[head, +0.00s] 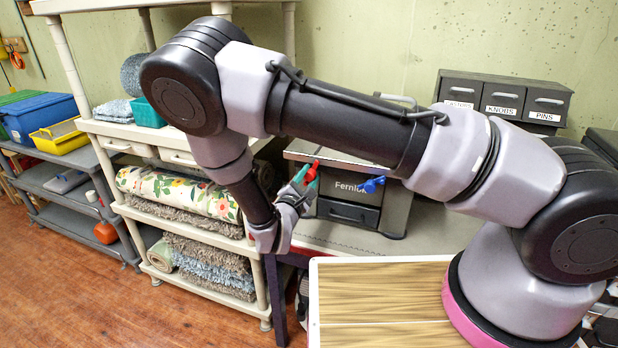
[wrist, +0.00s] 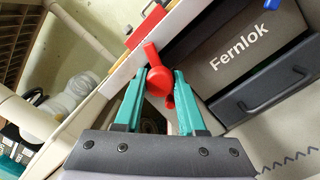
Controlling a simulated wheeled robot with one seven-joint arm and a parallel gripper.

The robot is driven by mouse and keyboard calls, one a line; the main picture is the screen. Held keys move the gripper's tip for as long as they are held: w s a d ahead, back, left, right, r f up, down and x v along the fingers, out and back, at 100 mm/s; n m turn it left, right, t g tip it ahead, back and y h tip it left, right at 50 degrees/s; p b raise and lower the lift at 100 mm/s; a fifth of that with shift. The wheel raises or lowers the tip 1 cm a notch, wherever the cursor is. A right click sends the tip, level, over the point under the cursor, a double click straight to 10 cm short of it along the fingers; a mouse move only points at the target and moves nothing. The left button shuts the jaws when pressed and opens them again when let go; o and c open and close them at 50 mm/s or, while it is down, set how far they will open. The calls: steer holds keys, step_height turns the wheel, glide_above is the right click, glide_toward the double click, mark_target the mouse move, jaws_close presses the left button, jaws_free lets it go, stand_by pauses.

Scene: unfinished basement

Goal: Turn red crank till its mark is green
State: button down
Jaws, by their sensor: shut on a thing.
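The red crank (head: 312,172) is on the left side of a grey machine (head: 390,211) lettered "Fernlok". My gripper (head: 297,187) is at the crank, with its wrist hanging down left of the machine. In the wrist view the teal fingers (wrist: 158,95) are shut on the red crank (wrist: 155,76), one on each side; its lever sticks up above the fingertips. A second crank, blue (head: 372,184), is on the machine's front. I cannot make out the crank's mark or its colour in either view.
A beige shelf (head: 104,127) with rolled rugs stands close left of my gripper. Grey drawers (head: 500,99) stand behind the machine, and a wood-topped surface (head: 385,300) is in front. In the wrist view a red and a yellow piece (wrist: 134,39) show beyond the machine's edge.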

steer(key=shift+a, duration=0.1)
stand_by(0.4)
steer(key=c, duration=0.5)
jaws_free()
steer(key=shift+s, duration=0.1)
steer(key=v, duration=1)
steer(key=shift+s+a, duration=0.1)
steer(key=shift+s, duration=0.25)
